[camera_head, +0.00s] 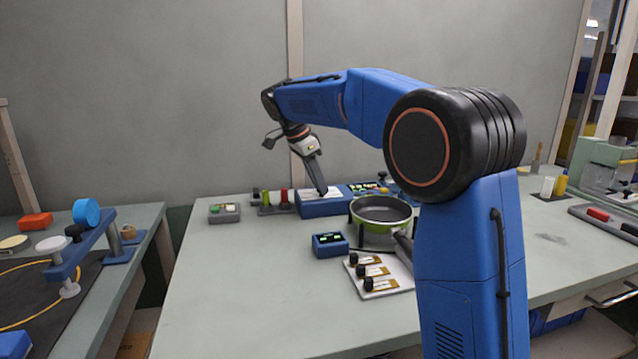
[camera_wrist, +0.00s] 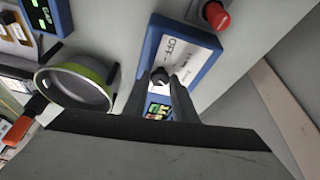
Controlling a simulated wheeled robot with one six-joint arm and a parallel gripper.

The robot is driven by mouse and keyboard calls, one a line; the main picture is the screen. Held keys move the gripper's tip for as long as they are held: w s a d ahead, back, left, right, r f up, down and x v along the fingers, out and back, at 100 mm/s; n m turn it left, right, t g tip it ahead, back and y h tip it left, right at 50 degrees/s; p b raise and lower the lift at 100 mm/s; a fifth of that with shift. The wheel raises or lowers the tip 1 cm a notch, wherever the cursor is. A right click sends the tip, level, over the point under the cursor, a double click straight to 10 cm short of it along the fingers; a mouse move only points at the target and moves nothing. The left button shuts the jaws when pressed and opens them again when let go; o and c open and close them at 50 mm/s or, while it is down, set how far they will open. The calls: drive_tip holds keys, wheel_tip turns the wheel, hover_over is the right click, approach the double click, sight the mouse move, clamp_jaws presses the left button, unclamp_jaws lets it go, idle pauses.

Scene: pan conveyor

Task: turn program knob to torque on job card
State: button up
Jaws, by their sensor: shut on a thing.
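The program knob (camera_wrist: 160,75) is a small dark knob on a blue control box (camera_wrist: 148,48) in the wrist view. A white label (camera_wrist: 185,50) with "OFF" printed on it lies beside it on the box top; its other words are unreadable. My gripper (camera_wrist: 162,80) is shut on the knob, one finger on each side. In the head view, my gripper (camera_head: 322,191) points down onto the same blue box (camera_head: 322,208) at the back of the table. The knob's pointer is too small to read. I cannot make out which item is the job card.
A green pan (camera_head: 380,228) stands right in front of the box. A small blue display unit (camera_head: 330,251) and a white board (camera_head: 382,293) with black knobs lie nearer. Red and green cylinders (camera_head: 284,196) stand left of the box. The front left of the table is clear.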

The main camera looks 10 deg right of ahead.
drive_tip(key=shift+w+m+g, duration=0.1)
drive_tip(key=shift+m+g, duration=0.3)
drive_tip(key=shift+m, duration=0.4)
drive_tip(key=o, duration=1)
drive_tip(key=shift+o, duration=0.2)
drive_tip(key=shift+a+r, duration=0.1)
drive_tip(key=v, duration=1.7)
drive_tip(key=shift+r, duration=0.1)
